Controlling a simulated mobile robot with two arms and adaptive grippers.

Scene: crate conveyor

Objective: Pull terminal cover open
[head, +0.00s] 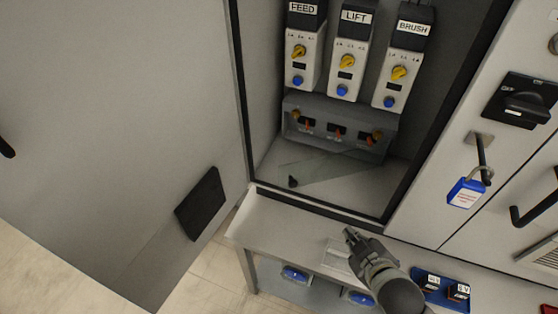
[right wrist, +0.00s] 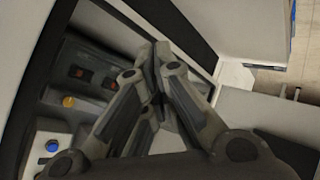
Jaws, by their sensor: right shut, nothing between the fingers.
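The terminal block (head: 335,127) is a grey sloped housing low in the open cabinet, with red switches and yellow-brown knobs. A see-through panel (head: 335,163), which looks like the terminal cover, spreads in front of and below it, with a small black knob (head: 292,181) at its front left corner. Its exact tilt is hard to tell. My right gripper (head: 351,235) is shut and empty, below the cabinet opening and apart from the knob. In the right wrist view its fingertips (right wrist: 156,62) meet beside the block's switches (right wrist: 95,80). My left gripper is not in view.
Modules labelled FEED (head: 303,55), LIFT (head: 349,58) and BRUSH (head: 403,62) stand above the block. The open door (head: 130,90) fills the left. A grey shelf (head: 270,228) runs below the cabinet. A blue padlock (head: 466,193) hangs at the right.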

